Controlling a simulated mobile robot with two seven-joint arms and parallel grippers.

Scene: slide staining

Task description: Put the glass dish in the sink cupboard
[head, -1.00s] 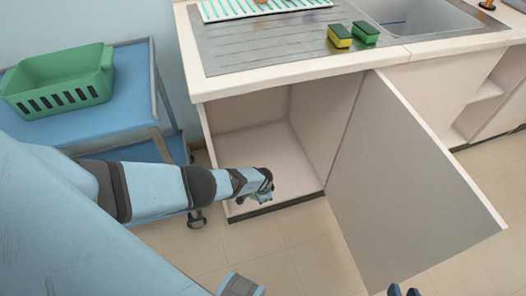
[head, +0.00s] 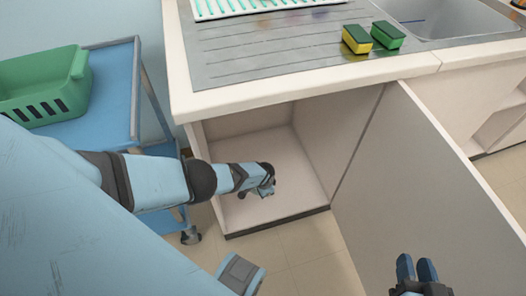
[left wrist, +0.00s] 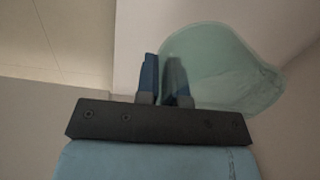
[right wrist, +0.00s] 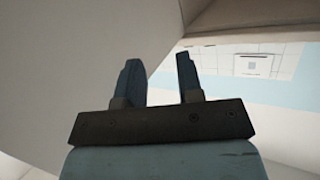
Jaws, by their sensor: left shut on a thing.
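The glass dish (left wrist: 225,65) is a pale green, see-through dish in the left wrist view, seen at the right of the fingers. My left gripper (left wrist: 164,80) is shut on its edge. In the head view my left gripper (head: 266,190) is at the opening of the sink cupboard (head: 283,165), over its floor; the dish cannot be made out there. The cupboard is empty inside and its door (head: 430,170) stands wide open to the right. My right gripper (head: 418,270) is in front of the door, its fingers apart and empty in the right wrist view (right wrist: 158,80).
The counter (head: 300,88) overhangs the cupboard, with two sponges (head: 372,38) and a sink (head: 430,18) on top. A blue cart (head: 110,85) with a green basket (head: 40,88) stands at the left. The open door blocks the right side.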

